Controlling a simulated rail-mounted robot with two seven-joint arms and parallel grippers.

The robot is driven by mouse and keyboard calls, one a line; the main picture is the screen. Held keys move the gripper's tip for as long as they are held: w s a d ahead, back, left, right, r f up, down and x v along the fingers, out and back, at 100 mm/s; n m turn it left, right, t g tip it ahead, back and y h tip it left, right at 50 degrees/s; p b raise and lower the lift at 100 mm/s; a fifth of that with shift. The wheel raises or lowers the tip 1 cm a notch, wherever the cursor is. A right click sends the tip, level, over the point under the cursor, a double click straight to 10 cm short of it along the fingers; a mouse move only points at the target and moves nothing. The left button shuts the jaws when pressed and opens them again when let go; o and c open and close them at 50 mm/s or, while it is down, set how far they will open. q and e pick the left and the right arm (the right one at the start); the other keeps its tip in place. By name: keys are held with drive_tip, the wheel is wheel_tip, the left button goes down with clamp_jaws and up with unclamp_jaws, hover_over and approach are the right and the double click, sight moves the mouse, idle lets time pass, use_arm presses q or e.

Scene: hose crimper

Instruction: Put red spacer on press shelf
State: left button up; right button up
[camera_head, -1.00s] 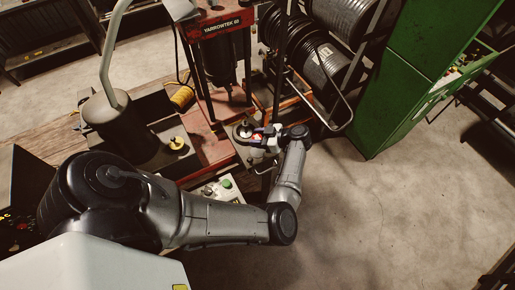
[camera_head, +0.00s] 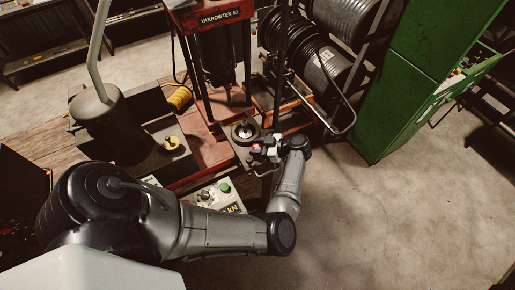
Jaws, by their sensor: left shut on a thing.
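My left gripper (camera_head: 261,150) is at the front of the press, at the edge of a small grey shelf (camera_head: 236,147). It is shut on the red spacer (camera_head: 257,148), of which only a small red part shows between the fingers. Whether the spacer touches the shelf cannot be told. A round dark piece with a light centre (camera_head: 244,131) sits on the shelf, just behind the gripper. My right gripper is not in view.
The red press (camera_head: 222,20) stands behind the shelf. A control box (camera_head: 216,196) with a green button is in front. Hose reels (camera_head: 325,65) stand behind right, a green cabinet (camera_head: 400,90) at right. A yellow-knobbed block (camera_head: 172,143) is left. The floor at right is clear.

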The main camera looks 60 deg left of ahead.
use_arm(q)
drive_tip(key=shift+f, duration=0.2)
drive_tip(key=o, duration=1.1)
drive_tip(key=shift+c, duration=0.2)
drive_tip(key=shift+f+b, duration=0.1)
drive_tip(key=shift+b, duration=0.3)
drive_tip(key=b+v, duration=0.5)
drive_tip(key=v, duration=0.7)
drive_tip(key=shift+d, duration=0.25)
drive_tip(key=shift+w+d+r, duration=0.4)
drive_tip(key=shift+w+r, duration=0.05)
drive_tip(key=shift+r, duration=0.15)
drive_tip(key=shift+c, duration=1.1)
